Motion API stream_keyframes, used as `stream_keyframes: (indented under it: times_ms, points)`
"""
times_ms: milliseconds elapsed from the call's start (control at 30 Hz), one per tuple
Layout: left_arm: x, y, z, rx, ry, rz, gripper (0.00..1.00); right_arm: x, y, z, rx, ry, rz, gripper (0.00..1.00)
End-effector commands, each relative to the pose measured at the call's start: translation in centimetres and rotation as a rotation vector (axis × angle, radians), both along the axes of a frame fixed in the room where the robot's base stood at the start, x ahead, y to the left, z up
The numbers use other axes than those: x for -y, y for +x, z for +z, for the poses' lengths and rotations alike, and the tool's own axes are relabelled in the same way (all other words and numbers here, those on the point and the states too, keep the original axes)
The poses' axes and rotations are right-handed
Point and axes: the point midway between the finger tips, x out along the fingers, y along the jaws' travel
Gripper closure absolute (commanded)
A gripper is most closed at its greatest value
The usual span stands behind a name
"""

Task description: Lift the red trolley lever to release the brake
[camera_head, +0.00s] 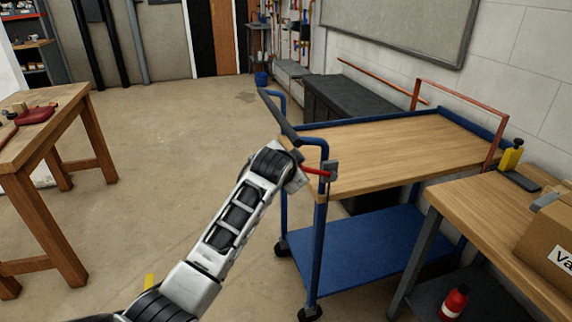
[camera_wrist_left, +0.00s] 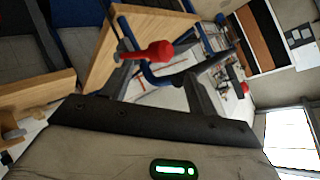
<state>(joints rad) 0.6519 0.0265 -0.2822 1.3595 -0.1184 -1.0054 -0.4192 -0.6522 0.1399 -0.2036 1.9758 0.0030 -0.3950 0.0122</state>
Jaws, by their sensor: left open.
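The blue trolley (camera_head: 365,242) has a wooden top, a blue lower shelf and a dark push handle at its near left end. Its red lever (camera_head: 316,171) sticks out leftward from a grey bracket on the corner post, roughly level. In the left wrist view the lever's rounded red end (camera_wrist_left: 152,53) faces me, just beyond and between the fingertips. My left gripper (camera_head: 298,179) is at the lever's free end, partly hidden by my own wrist. In the left wrist view my left gripper (camera_wrist_left: 158,77) is open, its dark fingers apart and empty. My right gripper is not in view.
A wooden bench (camera_head: 485,205) with a cardboard box (camera_head: 548,245) stands close to the trolley's right. A red bottle (camera_head: 454,302) is beneath it. A wooden table (camera_head: 45,155) is at the left. The floor between is mostly clear. A dark chest (camera_head: 350,100) stands behind the trolley.

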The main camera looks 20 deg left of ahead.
Motion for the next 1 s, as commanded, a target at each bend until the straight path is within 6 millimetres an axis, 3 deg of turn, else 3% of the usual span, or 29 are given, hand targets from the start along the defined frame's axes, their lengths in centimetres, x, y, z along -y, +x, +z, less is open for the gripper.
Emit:
stream_keyframes:
  times_ms: [333,800,933,1000]
  points:
    - [0.2,-4.6,2.8,0.001,-0.001,-0.003,0.41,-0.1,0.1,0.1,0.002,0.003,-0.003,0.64]
    - [0.2,-5.4,3.2,-0.001,0.000,-0.002,0.41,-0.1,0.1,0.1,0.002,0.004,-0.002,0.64]
    - [0.3,-6.3,1.1,-0.015,-0.025,-0.002,0.41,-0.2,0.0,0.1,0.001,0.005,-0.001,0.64]
    - [0.3,-7.7,-1.9,-0.030,-0.064,0.000,0.41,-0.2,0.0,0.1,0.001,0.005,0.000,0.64]
